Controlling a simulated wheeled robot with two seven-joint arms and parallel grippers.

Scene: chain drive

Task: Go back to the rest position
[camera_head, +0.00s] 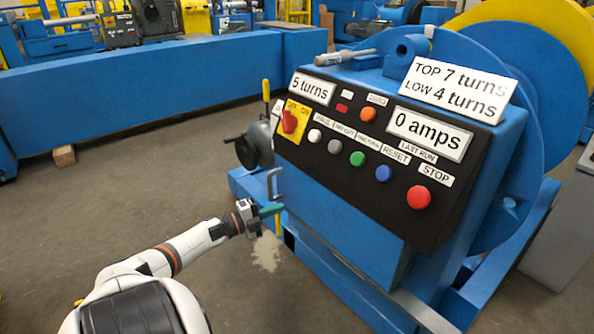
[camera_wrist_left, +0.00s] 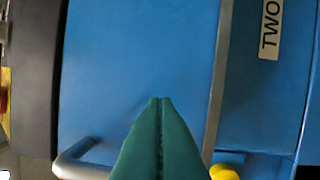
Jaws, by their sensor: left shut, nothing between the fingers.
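My left gripper (camera_head: 271,210) has green fingers and is at the left side of the blue machine (camera_head: 345,210), below its control panel (camera_head: 350,160). In the left wrist view its fingers (camera_wrist_left: 160,103) are pressed together with nothing between them. They point at a blue surface (camera_wrist_left: 135,50) of the machine. I cannot tell if they touch it. A grey bent handle (camera_head: 274,182) stands just above the fingers; a grey bar (camera_wrist_left: 75,160) shows left of them in the wrist view. My right gripper is not in view.
The panel carries a red switch on a yellow plate (camera_head: 294,121), several coloured buttons and displays reading "5 turns" and "0 amps". A lever with a yellow grip (camera_head: 266,90) rises at its left. A long blue beam (camera_head: 150,85) crosses the back. Grey floor (camera_head: 110,185) at left is clear.

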